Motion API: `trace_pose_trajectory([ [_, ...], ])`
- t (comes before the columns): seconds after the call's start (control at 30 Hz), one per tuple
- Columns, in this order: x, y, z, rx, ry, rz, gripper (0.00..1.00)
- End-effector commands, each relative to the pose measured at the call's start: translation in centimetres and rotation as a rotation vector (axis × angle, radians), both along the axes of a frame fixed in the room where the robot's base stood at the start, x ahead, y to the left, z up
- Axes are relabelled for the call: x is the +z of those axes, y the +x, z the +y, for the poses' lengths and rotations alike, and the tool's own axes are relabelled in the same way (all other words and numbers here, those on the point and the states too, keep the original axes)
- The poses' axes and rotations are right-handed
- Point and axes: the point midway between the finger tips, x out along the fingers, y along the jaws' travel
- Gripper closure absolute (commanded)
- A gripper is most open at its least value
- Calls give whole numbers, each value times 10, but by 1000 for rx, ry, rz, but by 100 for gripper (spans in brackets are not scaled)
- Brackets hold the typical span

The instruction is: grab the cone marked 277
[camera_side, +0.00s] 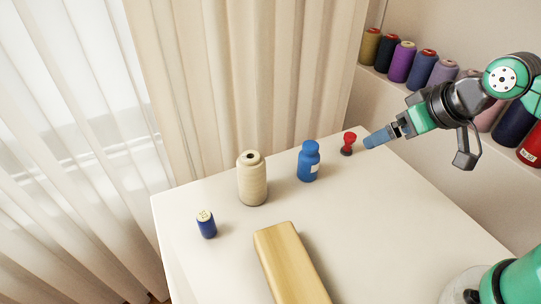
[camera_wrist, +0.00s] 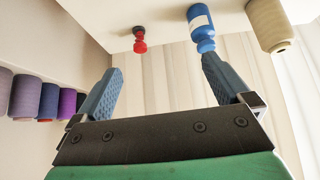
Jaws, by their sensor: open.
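A cream thread cone (camera_side: 252,180) stands upright on the white table in the side view; it also shows at the top right of the wrist view (camera_wrist: 268,26). A small dark blue spool (camera_side: 207,226) with a pale top stands nearer the table's left edge. Small marks show on its top, but I cannot read a number on either one. My gripper (camera_side: 376,138) is open and empty above the table's far right part, well to the right of both. In the wrist view its two blue fingers (camera_wrist: 162,66) are spread apart with nothing between them.
A blue bottle (camera_side: 308,161) and a small red-and-black object (camera_side: 348,144) stand between the cream cone and my gripper. A long wooden block (camera_side: 290,264) lies at the front. Several coloured thread cones (camera_side: 402,62) line a ledge at the right. The table's right part is clear.

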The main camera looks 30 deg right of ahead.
Motion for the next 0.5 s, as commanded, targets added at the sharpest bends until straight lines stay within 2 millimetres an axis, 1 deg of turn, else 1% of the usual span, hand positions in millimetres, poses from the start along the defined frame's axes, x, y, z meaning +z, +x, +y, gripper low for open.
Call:
trace_pose_trajectory([
  [0.07,0,4,4,29,8,7,3],
  [0.17,-2,15,17,121,33,23,3],
  [0.37,-11,48,58,432,120,20,3],
  [0.5,-22,70,88,664,186,-40,3],
])
